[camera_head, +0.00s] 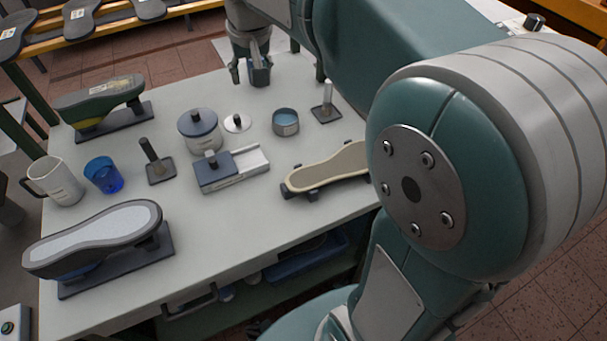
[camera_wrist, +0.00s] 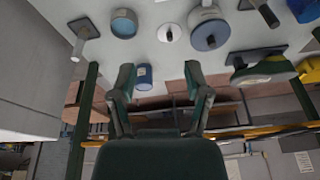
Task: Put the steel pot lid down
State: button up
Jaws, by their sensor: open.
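The steel pot lid (camera_head: 237,124) is a small pale disc with a dark knob, lying flat on the table between the lidded pot and a round blue tin. It also shows in the wrist view (camera_wrist: 169,33), near the top middle. My gripper (camera_head: 249,77) is at the table's far edge, beyond the lid and apart from it. In the wrist view my gripper (camera_wrist: 159,75) has its two fingers spread, with nothing held. A dark blue cup (camera_head: 260,73) stands close by the fingers; it shows between them in the wrist view (camera_wrist: 144,74), and contact cannot be told.
The lidded pot (camera_head: 201,133) stands left of the lid, the blue tin (camera_head: 285,122) right of it. A grey slide block (camera_head: 231,169), posts on bases and shoe lasts (camera_head: 95,240) occupy the table (camera_head: 225,240). The front middle is bare. My arm hides the right side.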

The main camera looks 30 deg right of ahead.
jog(key=s+f+t, duration=0.1)
jog(key=s+f, duration=0.2)
jog(key=s, duration=0.7)
jog(key=s+f+n+t, duration=0.1)
jog(key=s+f, duration=0.2)
jog(key=s, duration=0.8)
jog(key=shift+s+f+n, duration=0.15)
jog(key=shift+n, duration=0.15)
